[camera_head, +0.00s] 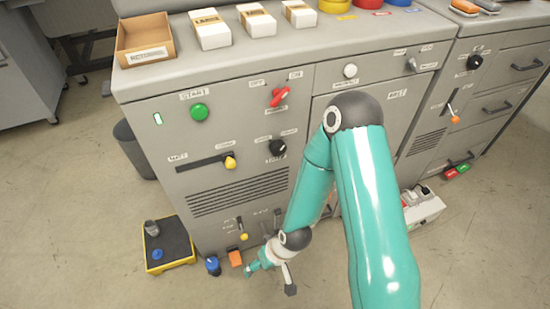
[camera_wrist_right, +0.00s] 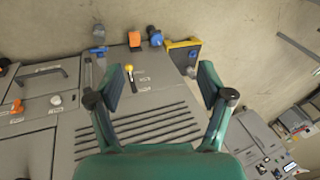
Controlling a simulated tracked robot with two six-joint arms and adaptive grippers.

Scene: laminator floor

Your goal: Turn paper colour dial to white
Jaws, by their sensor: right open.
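The grey machine front (camera_head: 320,100) carries several controls. Black dials sit at its middle (camera_head: 278,147) and on the right-hand unit (camera_head: 474,62). Their labels are too small to read, so I cannot tell which one is the paper colour dial or where it points. My right gripper (camera_head: 268,268) is low in front of the machine's lower panel. In the right wrist view its two fingers (camera_wrist_right: 162,84) are spread apart with nothing between the tips. A yellow-tipped lever (camera_wrist_right: 128,70) shows beyond them near the left finger. My left gripper is not in view.
A green start button (camera_head: 200,111), a red switch (camera_head: 279,96) and a yellow slider knob (camera_head: 230,162) are on the front. A yellow-edged black tray (camera_head: 178,260), a blue object (camera_head: 212,266) and an orange block (camera_head: 235,258) are on the floor near the gripper.

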